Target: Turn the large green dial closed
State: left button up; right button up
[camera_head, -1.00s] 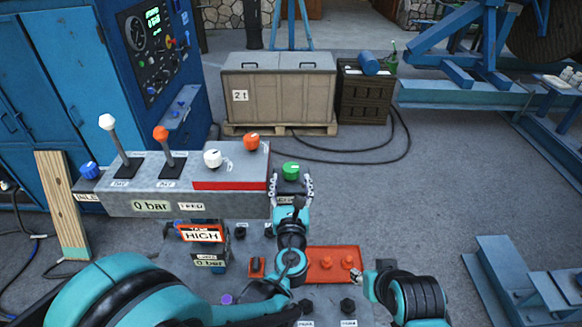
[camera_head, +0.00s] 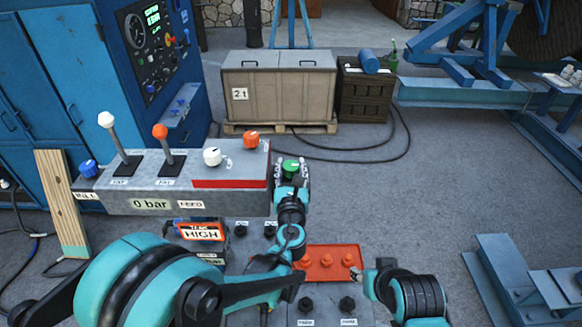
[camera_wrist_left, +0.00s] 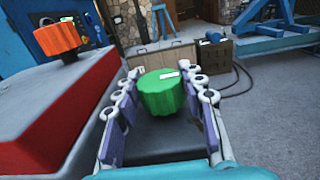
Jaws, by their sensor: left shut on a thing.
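The large green dial (camera_head: 290,168) sits at the right end of the grey console. In the left wrist view the dial (camera_wrist_left: 163,93) is a ridged green knob with a white mark on its top, upright between both fingers. My left gripper (camera_head: 291,172) reaches it from the near side and is shut on it, one finger on each side. The lower part of the dial and its base are partly hidden. My right gripper (camera_head: 366,274) is at the lower right, away from the dial; its fingers are too small to read.
An orange knob (camera_head: 251,140) and a white knob (camera_head: 212,157) stand on the console left of the dial. Two levers rise further left. A red panel (camera_head: 326,262) with orange knobs lies below my left wrist. Open floor is at the right.

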pick_arm(q)
jog(key=shift+n+y, duration=0.4)
jog(key=shift+y, duration=0.2)
jog(key=n+g+y+b, duration=0.1)
jog(key=n+y, duration=0.2)
jog(key=y, duration=0.1)
jog(key=shift+d+y, duration=0.15)
jog(key=shift+y, duration=0.15)
jog(key=n+g+y, duration=0.1)
jog(key=y, duration=0.1)
jog(key=n+g+y+b, duration=0.1)
jog(key=n+y, duration=0.1)
jog(key=y, duration=0.1)
jog(key=shift+n+g, duration=0.3)
jog(key=n+g+y, duration=0.3)
jog(key=g+y, duration=0.1)
jog(key=shift+w+n+b, duration=0.1)
jog(key=shift+n+b, duration=0.2)
jog(key=shift+n+g+y, duration=0.65)
jog(key=shift+n+g, duration=0.3)
jog(key=shift+g, duration=0.4)
jog(key=shift+n+g+y, duration=0.65)
jog(key=shift+n+g, duration=0.3)
jog(key=shift+g, duration=0.7)
jog(key=o, duration=1.2)
jog(key=shift+a, duration=0.2)
jog(key=shift+r, duration=0.1)
